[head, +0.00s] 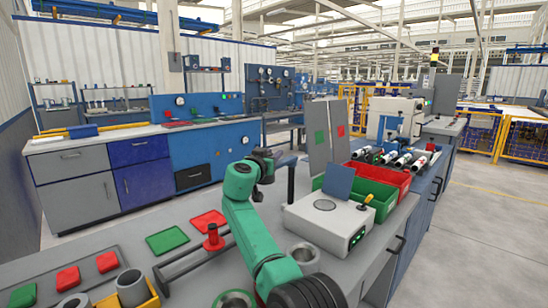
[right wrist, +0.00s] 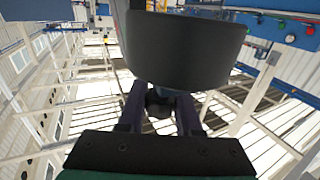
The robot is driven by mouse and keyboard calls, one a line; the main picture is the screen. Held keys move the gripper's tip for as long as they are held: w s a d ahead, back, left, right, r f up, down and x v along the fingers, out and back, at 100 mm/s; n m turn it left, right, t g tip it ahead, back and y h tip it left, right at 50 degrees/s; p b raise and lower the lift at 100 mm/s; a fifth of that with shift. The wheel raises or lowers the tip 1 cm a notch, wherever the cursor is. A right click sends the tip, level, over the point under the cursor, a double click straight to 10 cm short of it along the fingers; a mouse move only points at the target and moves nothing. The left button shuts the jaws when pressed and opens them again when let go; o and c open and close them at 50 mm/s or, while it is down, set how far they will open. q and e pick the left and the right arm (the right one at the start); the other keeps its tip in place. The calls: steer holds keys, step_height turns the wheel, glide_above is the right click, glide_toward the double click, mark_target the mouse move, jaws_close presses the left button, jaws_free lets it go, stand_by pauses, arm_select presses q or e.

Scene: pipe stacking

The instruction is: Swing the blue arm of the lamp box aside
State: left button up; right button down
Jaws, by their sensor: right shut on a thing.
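The lamp box (head: 318,228) is a white box on the bench, with a round disc on top and green lights on its front. A flat blue piece (head: 340,181), apparently its blue arm, stands tilted at the back of the top. A yellow-knobbed lever (head: 366,201) rises at the right. My right gripper (head: 264,160) is raised left of and behind the box, apart from it. In the right wrist view its fingers (right wrist: 161,110) are shut on a small dark thing (right wrist: 158,103), mostly hidden. My left gripper is not in view.
Green (head: 360,193) and red (head: 385,178) bins stand behind the box, with several pipes beyond. A metal ring (head: 303,254) sits before the box.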

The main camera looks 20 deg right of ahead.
steer(key=shift+r, duration=0.2)
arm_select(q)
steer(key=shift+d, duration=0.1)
arm_select(e)
steer(key=c, duration=0.6)
jaws_free()
steer(key=shift+d+f, duration=0.1)
steer(key=shift+d, duration=0.05)
steer(key=shift+f, duration=0.1)
steer(key=shift+s+a, duration=0.2)
steer(key=shift+a, duration=0.15)
steer(key=b+v, duration=0.1)
steer(key=v, duration=0.4)
steer(key=shift+s+a+b, duration=0.2)
steer(key=shift+s+b, duration=0.05)
steer(key=shift+b, duration=0.15)
steer(key=shift+s+a, duration=0.4)
steer(key=shift+s, duration=0.05)
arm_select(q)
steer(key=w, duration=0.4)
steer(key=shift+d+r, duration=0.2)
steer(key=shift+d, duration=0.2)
